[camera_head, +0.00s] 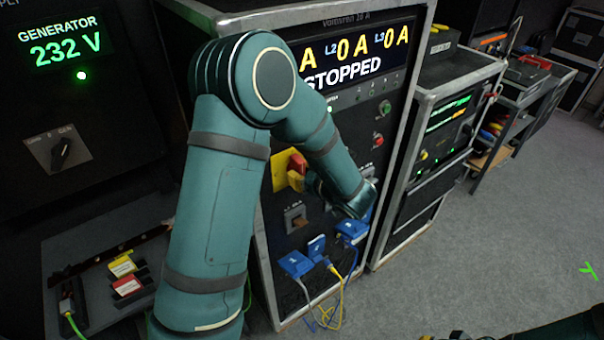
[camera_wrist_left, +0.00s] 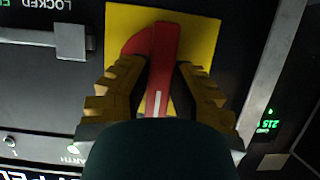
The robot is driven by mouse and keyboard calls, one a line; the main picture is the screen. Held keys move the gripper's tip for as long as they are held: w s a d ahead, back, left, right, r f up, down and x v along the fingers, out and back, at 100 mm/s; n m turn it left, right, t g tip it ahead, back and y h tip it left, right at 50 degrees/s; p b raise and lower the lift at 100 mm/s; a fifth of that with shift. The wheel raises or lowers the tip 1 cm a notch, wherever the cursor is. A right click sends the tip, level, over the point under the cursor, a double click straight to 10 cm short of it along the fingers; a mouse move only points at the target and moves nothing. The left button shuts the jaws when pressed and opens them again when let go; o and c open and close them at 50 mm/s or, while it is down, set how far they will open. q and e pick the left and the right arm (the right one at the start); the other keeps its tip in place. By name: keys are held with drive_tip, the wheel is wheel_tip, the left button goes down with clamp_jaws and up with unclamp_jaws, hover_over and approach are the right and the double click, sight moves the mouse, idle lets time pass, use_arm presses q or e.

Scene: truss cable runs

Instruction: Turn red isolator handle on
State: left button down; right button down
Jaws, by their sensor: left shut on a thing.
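The red isolator handle (camera_head: 298,164) sits on a yellow plate (camera_head: 279,172) on the front of the tall rack whose display reads STOPPED. In the left wrist view the red handle (camera_wrist_left: 164,45) runs up and down the picture over the yellow plate (camera_wrist_left: 205,35), with a white stripe at its lower part. My left gripper (camera_wrist_left: 162,70) is shut on the handle, one yellow-padded finger on each side. In the head view my forearm and wrist hide much of the gripper. My right gripper shows only as a sliver at the bottom edge; its fingers are unclear.
Blue plugs (camera_head: 296,263) with cables stick out low on the rack, below my left wrist. A grey switch (camera_head: 296,217) sits below the yellow plate. The generator panel (camera_head: 70,100) stands left. Grey floor (camera_head: 470,270) is open at right.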

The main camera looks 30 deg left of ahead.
use_arm(q)
drive_tip(key=c, duration=0.8)
unclamp_jaws()
drive_tip(key=shift+a, duration=0.1)
drive_tip(key=v, duration=1.2)
